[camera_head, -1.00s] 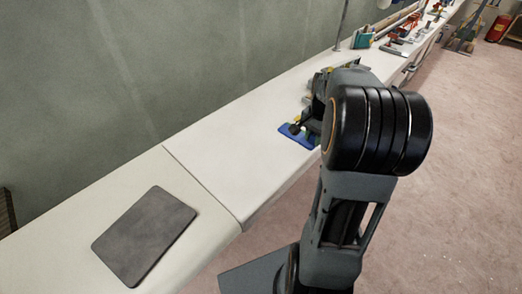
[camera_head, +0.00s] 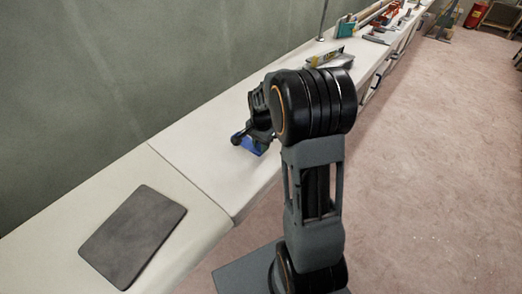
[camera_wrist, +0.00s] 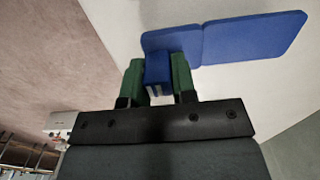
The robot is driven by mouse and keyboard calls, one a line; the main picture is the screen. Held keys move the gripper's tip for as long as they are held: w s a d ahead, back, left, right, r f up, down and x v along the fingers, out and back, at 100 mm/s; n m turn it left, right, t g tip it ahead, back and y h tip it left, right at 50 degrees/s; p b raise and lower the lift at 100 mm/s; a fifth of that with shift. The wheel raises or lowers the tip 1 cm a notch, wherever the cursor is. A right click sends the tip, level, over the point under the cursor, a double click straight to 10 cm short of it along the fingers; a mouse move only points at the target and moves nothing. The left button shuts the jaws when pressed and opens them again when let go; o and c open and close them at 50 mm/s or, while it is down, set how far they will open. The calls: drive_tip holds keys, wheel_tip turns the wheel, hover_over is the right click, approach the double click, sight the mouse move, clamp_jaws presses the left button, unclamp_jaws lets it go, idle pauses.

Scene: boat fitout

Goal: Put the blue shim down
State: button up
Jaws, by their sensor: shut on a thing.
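The blue shim (camera_wrist: 255,37) is a flat blue piece in two joined panels, with a blue block standing between my fingers. My gripper (camera_wrist: 158,75) has green fingers and is shut on that block. In the head view, my gripper (camera_head: 249,134) is over the pale bench, with part of the blue shim (camera_head: 248,146) showing below it. My arm hides the rest. I cannot tell whether the shim touches the bench.
A dark grey mat (camera_head: 133,235) lies on the near part of the pale bench (camera_head: 190,135), left of a seam. The bench around the seam is clear. A grey and yellow item (camera_head: 325,62) and several tools stand farther along. Carpeted floor (camera_head: 420,170) lies to the right.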

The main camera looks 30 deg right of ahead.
drive_tip(key=shift+f, duration=1.65)
drive_tip(key=shift+f, duration=0.1)
drive_tip(key=o, duration=0.9)
drive_tip(key=shift+b, duration=0.3)
wheel_tip(320, 180, up, 12)
drive_tip(key=shift+a+f+p, duration=0.1)
drive_tip(key=shift+p, duration=0.85)
drive_tip(key=shift+s+a+r+n+t, duration=0.5)
drive_tip(key=shift+s+a+n, duration=1.05)
drive_tip(key=shift+s+n, duration=0.9)
drive_tip(key=shift+s+a+r+n+t, duration=0.5)
drive_tip(key=shift+s+a+n, duration=1.25)
drive_tip(key=shift+s, duration=1.05)
drive_tip(key=shift+s+a+r+n+t, duration=0.5)
drive_tip(key=shift+s+a+n, duration=0.85)
drive_tip(key=shift+s+n, duration=1.2)
